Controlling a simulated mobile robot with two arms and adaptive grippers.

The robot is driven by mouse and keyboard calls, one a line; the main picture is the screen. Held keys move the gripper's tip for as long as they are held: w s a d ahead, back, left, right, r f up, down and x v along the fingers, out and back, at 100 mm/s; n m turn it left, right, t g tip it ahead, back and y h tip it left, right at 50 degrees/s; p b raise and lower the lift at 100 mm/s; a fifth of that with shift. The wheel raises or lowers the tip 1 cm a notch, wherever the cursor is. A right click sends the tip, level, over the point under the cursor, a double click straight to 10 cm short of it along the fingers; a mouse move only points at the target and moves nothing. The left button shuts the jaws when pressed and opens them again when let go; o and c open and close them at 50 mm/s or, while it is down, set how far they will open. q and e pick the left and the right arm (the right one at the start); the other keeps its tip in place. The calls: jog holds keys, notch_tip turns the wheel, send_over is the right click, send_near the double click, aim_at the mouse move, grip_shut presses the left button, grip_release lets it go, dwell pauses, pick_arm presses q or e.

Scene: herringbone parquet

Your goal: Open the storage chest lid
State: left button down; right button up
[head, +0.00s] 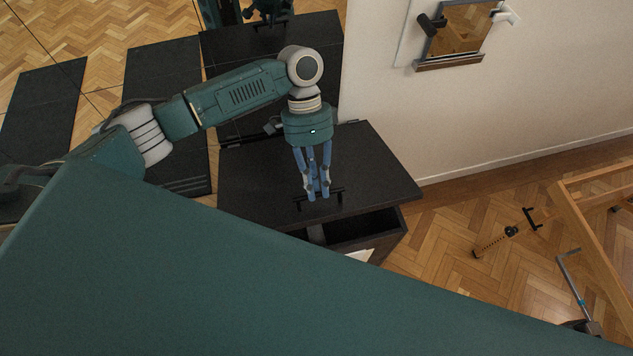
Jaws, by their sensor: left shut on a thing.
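The storage chest (395,245) is dark and stands against the pale wall, with its flat black lid (375,170) on top. A black bar handle (339,197) sits near the lid's front edge. My left gripper (313,196) comes down from above with its blue fingers shut on the handle. Below the lid's front edge a dark opening (362,228) shows. I cannot tell whether the lid is a little raised or the chest has an open front there. My green body hides the chest's lower front. My right gripper is not in view.
A small framed mirror (461,30) hangs on the wall. A wooden frame (590,230) with metal fittings stands at the right. Dark panels (165,100) and what looks like a reflection are at upper left.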

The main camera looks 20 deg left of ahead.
pick_arm(q)
jog(key=shift+w+a+r, duration=0.2)
jog(key=shift+w+r, duration=0.2)
jog(key=shift+r, duration=0.05)
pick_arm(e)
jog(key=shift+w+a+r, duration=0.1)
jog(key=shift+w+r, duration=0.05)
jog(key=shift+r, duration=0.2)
pick_arm(q)
jog(key=c, duration=1.6)
grip_release()
jog(key=shift+f, duration=0.1)
jog(key=shift+c, duration=0.2)
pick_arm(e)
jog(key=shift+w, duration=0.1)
pick_arm(q)
jog(key=v, duration=1.2)
jog(key=shift+s, duration=0.1)
